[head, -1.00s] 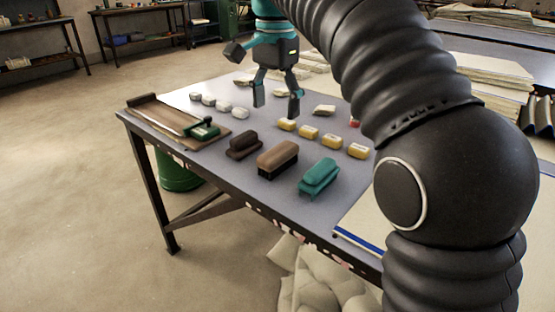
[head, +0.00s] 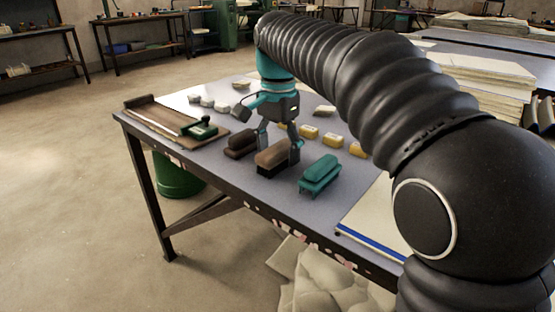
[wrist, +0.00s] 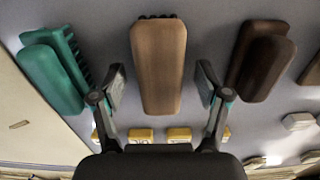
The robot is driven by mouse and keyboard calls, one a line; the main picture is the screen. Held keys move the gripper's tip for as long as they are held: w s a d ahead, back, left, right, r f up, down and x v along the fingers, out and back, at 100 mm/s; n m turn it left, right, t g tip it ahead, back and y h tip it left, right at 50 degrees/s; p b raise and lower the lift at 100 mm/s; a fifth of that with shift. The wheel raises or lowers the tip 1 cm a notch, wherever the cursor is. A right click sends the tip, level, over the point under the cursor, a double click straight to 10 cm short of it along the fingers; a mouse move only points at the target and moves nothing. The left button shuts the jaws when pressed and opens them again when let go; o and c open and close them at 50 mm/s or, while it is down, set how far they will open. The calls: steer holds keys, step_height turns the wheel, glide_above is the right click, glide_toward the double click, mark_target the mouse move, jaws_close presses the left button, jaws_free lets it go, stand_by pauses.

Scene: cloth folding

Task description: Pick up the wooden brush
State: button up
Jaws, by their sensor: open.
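The wooden brush (head: 272,160) has a light brown wooden back over dark bristles and lies on the grey table between a dark brown brush and a teal brush. My gripper (head: 279,150) is low over the table, right at the wooden brush. In the wrist view the wooden brush (wrist: 159,65) runs lengthwise between the two open fingers of my gripper (wrist: 161,88), with a gap on each side. Nothing is held. In the head view my gripper hides part of the brush's far side.
The dark brown brush (head: 239,145) is close on the left and the teal brush (head: 320,174) on the right. Several yellow blocks (head: 333,142) lie behind. A wooden board (head: 165,118) with a green-handled tool is at the left. A white sheet (head: 375,215) lies at the right.

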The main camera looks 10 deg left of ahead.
mark_target(282, 148)
steer(key=c, duration=1.3)
steer(key=shift+r, duration=0.5)
steer(key=r, duration=0.2)
steer(key=r+p, duration=0.1)
steer(key=r, duration=0.1)
steer(key=shift+d, duration=0.4)
steer(key=d+r, duration=0.3)
steer(key=d, duration=0.2)
steer(key=s+d+r+p, duration=0.1)
steer(key=d+r, duration=0.2)
steer(key=d, duration=0.2)
steer(key=shift+s+d+p, duration=0.2)
steer(key=shift+d+p, duration=0.1)
steer(key=shift+d, duration=0.1)
